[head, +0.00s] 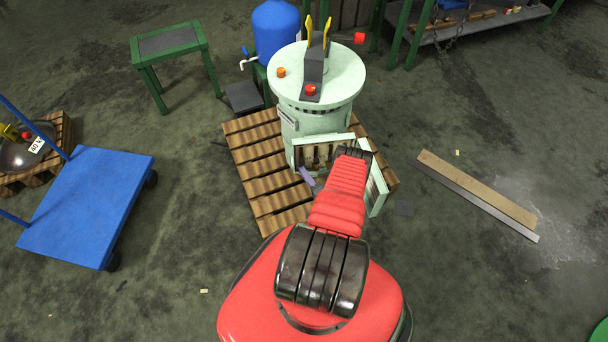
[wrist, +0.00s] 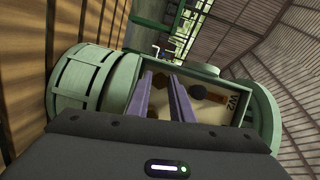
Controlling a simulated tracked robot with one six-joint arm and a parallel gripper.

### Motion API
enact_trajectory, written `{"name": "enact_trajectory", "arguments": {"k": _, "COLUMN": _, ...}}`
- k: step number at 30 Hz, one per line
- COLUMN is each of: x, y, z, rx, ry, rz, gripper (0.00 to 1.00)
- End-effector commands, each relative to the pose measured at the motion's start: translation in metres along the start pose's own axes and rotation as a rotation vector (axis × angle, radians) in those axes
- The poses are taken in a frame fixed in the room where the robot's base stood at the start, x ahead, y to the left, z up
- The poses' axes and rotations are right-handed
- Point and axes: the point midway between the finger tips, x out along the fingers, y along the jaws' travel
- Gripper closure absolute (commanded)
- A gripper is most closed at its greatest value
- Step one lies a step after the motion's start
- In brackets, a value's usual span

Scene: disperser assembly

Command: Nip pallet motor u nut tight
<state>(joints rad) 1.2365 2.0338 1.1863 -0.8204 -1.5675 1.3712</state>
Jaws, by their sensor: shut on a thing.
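The pale green motor (head: 318,92) stands upright on a wooden pallet (head: 262,170), with its terminal box (head: 345,152) open at the front. My gripper (wrist: 163,82) reaches into this box in the wrist view. Its two purple-grey fingers stand a little apart, shut on a brown nut (wrist: 160,82) that is mostly hidden between the tips. Dark round terminal parts (wrist: 198,91) show right of the fingers, near a "W2" label (wrist: 236,101). In the head view my arm hides much of the box. I cannot read the u mark.
A lid or door panel (head: 377,190) hangs open at the box's right side. A blue trolley (head: 88,205) stands left, a green stool (head: 170,45) and a blue tank (head: 275,28) behind. Planks (head: 478,190) lie on the floor at right. Floor around the pallet is mostly clear.

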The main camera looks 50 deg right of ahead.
Motion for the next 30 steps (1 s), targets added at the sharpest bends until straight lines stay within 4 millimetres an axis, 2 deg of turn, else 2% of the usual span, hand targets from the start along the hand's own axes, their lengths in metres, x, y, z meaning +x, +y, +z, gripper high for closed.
{"name": "enact_trajectory", "arguments": {"k": 14, "x": 0.0000, "y": 0.0025, "z": -0.0006, "rx": 0.020, "ry": 0.003, "rz": 0.000, "gripper": 1.00}}
{"name": "enact_trajectory", "arguments": {"k": 15, "x": 0.0000, "y": 0.0026, "z": -0.0006, "rx": 0.020, "ry": 0.003, "rz": 0.000, "gripper": 0.77}}
{"name": "enact_trajectory", "arguments": {"k": 22, "x": -0.0001, "y": 0.0016, "z": -0.0006, "rx": 0.020, "ry": 0.002, "rz": -0.003, "gripper": 0.61}}
{"name": "enact_trajectory", "arguments": {"k": 30, "x": -0.0008, "y": 0.0012, "z": -0.0006, "rx": 0.020, "ry": 0.002, "rz": -0.005, "gripper": 0.61}}
